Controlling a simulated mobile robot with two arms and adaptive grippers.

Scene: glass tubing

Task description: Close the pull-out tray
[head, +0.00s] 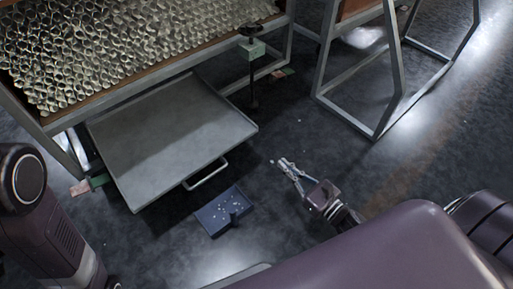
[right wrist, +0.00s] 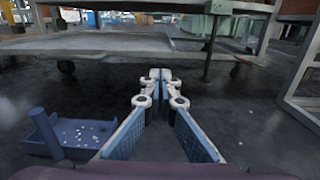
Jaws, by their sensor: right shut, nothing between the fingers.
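The pull-out tray (head: 170,130) is a flat grey metal tray sticking out from under the rack of glass tubes. Its front handle (head: 205,174) is a metal bar on the near edge. The tray's edge also shows across the upper part of the right wrist view (right wrist: 90,42). My right gripper (head: 283,163) is shut and empty, to the right of the handle and apart from it. Its fingers meet in the middle of the right wrist view (right wrist: 160,75). My left gripper is not in view; a dark part of my own body shows at the left.
A blue dustpan-like scoop (head: 222,211) with small white bits lies on the floor before the tray; it also shows in the right wrist view (right wrist: 72,135). The rack of glass tubes (head: 130,40) stands above the tray. A metal frame (head: 390,80) stands at the right.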

